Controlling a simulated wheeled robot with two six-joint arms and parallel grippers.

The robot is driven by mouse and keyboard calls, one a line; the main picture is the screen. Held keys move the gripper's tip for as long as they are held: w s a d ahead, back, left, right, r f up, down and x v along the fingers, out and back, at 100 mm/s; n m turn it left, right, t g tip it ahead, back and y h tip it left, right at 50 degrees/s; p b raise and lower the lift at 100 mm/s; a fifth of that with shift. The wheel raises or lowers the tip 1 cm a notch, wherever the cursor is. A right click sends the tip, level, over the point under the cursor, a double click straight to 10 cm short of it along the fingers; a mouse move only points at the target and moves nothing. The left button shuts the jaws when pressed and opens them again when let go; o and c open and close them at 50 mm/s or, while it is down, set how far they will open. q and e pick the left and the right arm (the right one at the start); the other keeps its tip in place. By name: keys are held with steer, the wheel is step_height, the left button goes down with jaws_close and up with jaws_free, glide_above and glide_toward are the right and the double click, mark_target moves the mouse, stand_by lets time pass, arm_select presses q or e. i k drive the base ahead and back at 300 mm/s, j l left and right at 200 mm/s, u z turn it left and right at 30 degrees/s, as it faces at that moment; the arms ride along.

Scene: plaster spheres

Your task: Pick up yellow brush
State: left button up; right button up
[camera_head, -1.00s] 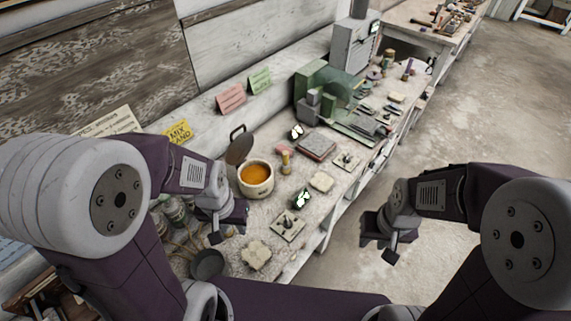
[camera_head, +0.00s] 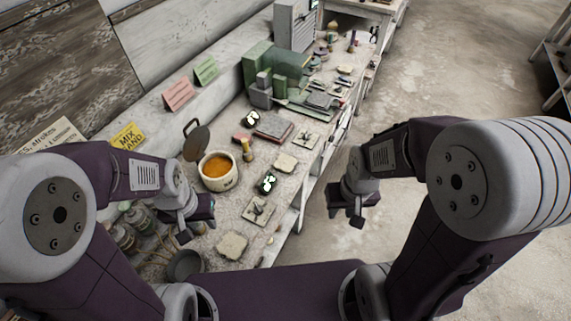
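A small upright yellow-tan object (camera_head: 247,150), which looks like the yellow brush, stands on the bench just right of the pot of orange liquid (camera_head: 219,171). It is too small to make out its bristles. My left gripper (camera_head: 194,226) hangs over the near part of the bench, left of and nearer than the brush, and apart from it. My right gripper (camera_head: 347,212) is past the bench's right edge, over the floor. I see nothing held in either gripper. The finger gaps are too unclear to tell open from shut.
The bench (camera_head: 222,212) is cluttered. A dark lid (camera_head: 197,141) stands behind the pot. A dark-red book-like block (camera_head: 273,127), pale slabs (camera_head: 232,244) and a green machine (camera_head: 272,66) sit around. A dark bowl (camera_head: 186,264) is near my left gripper. The floor (camera_head: 440,60) at right is open.

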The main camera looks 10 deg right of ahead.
mark_target(246, 152)
steer(key=i+l+u, duration=0.25)
steer(key=i+l, duration=0.15)
steer(key=l, duration=0.15)
steer(key=i+l+u, duration=0.15)
steer(key=l, duration=0.2)
steer(key=i+l+u, duration=0.25)
steer(key=i+l, duration=0.15)
steer(key=l, duration=0.25)
steer(key=i+l+u, duration=0.15)
steer(key=l, duration=0.25)
steer(key=i+l+u, duration=0.15)
steer(key=l, duration=0.2)
steer(key=k, duration=0.05)
